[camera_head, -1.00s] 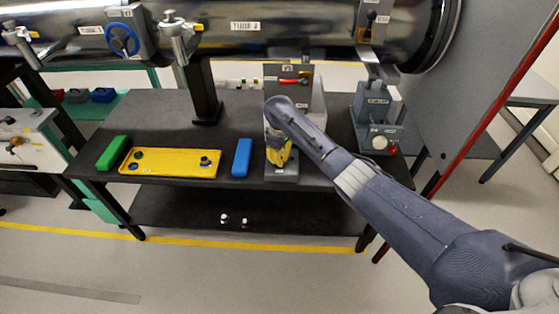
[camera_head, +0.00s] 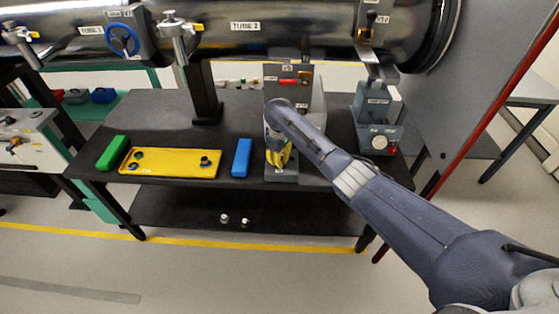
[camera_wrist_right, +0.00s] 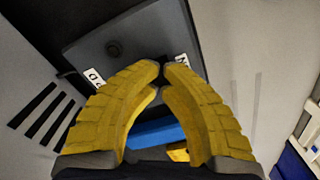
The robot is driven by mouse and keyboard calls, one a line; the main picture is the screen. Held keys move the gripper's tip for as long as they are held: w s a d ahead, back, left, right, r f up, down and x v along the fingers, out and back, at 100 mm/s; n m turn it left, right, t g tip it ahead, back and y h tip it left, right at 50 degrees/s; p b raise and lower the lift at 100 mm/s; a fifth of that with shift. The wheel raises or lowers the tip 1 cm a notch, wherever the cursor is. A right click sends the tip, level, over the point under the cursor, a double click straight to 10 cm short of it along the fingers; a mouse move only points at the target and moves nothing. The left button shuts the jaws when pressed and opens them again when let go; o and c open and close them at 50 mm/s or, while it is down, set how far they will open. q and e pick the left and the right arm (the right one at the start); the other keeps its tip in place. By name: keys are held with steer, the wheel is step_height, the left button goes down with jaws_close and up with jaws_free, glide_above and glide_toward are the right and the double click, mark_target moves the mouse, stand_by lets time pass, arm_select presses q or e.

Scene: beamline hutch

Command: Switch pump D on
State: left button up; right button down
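The grey pump unit, which I take to be pump D (camera_head: 283,173), stands on the dark bench. My right gripper (camera_head: 278,155), with yellow fingers, is low over its front. White labels (camera_wrist_right: 93,77) are partly covered by the fingers. The tips are close together with something dark between them. I cannot tell whether they grip it or touch it. The pump's switch is not clearly visible. My left gripper is not in view.
A blue block (camera_head: 242,158), a yellow tray (camera_head: 180,163) and a green block (camera_head: 112,153) lie left of the pump. A grey unit (camera_head: 378,141) with white and red knobs stands right. A steel tube (camera_head: 260,38) with valves spans above.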

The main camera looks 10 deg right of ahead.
steer(key=shift+r, duration=3.4)
